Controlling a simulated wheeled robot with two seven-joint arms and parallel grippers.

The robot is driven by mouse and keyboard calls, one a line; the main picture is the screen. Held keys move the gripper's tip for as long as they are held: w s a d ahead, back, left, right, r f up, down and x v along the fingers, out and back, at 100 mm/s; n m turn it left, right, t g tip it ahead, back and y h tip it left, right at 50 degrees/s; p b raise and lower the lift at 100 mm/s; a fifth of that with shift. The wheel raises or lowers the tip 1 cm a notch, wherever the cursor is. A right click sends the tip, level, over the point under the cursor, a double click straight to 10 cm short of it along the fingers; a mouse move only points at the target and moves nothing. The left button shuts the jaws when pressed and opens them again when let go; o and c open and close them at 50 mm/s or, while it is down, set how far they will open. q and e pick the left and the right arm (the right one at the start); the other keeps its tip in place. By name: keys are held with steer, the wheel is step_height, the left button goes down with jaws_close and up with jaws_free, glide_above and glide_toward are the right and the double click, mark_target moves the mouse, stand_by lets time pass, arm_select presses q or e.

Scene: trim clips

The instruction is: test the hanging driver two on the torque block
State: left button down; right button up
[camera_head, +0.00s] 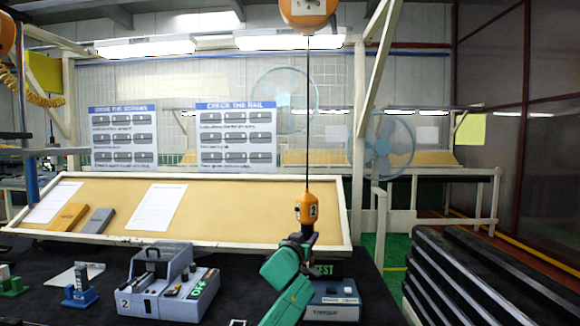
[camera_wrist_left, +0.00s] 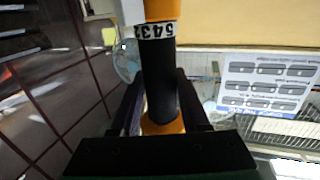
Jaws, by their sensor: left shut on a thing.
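The hanging driver two (camera_head: 306,208) is orange with a "2" on it and hangs upright on a cable. My left gripper (camera_head: 303,240) is shut on its dark lower part, just below the orange body. In the left wrist view, the driver's black grip (camera_wrist_left: 159,85) stands between my left fingers (camera_wrist_left: 162,112), with a number band above it. The blue torque block (camera_head: 338,302) sits on the dark bench, below and slightly right of the driver. A "TEST" sign is behind it. My green arm partly covers the block and sign, and the driver's tip is hidden. My right gripper is not in view.
An orange balancer (camera_head: 308,12) holds the cable overhead. A grey-blue unit marked "2" (camera_head: 150,300) stands left on the bench, with small blue and green stands farther left. A tilted tan board (camera_head: 240,205) lies behind. Black stacked trays (camera_head: 465,285) stand at right.

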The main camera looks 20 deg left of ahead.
mark_target(307, 220)
arm_select(q)
steer(key=shift+s+f+b, duration=0.1)
steer(key=shift+f+b, duration=0.3)
steer(key=shift+f, duration=0.15)
steer(key=shift+f, duration=0.15)
stand_by(0.9)
step_height(307, 220, up, 6)
steer(key=p, duration=0.5)
steer(key=shift+r, duration=0.2)
stand_by(0.8)
